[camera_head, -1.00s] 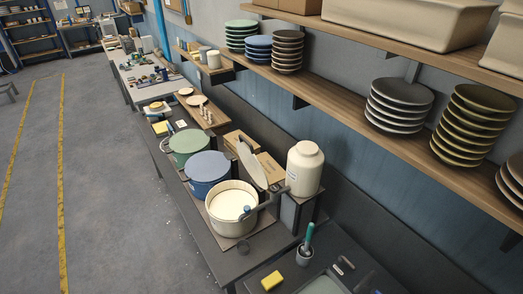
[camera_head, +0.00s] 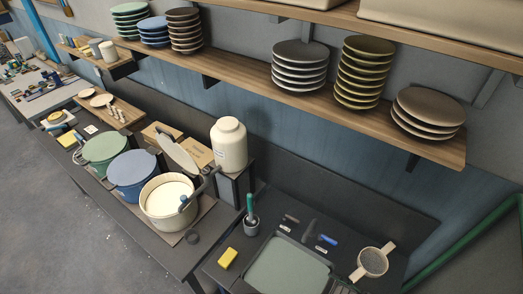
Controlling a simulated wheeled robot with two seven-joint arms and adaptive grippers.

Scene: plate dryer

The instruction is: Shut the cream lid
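The cream bucket (camera_head: 171,208) stands on the dark bench in the head view, between the blue bucket and the bench's right end. It is open, and pale cream contents show inside. Its cream lid (camera_head: 178,153) stands tilted up behind the bucket, on the wall side. A handled tool (camera_head: 196,192) with a blue part lies across the bucket's right rim. Neither of my grippers is in the picture.
A blue lidded bucket (camera_head: 134,174) and a green lidded bucket (camera_head: 104,148) stand to the left. A cream jar (camera_head: 229,145) stands behind right. A yellow sponge (camera_head: 228,257) and a green tray (camera_head: 287,270) lie at the front right. Plate stacks (camera_head: 299,68) line the shelf above.

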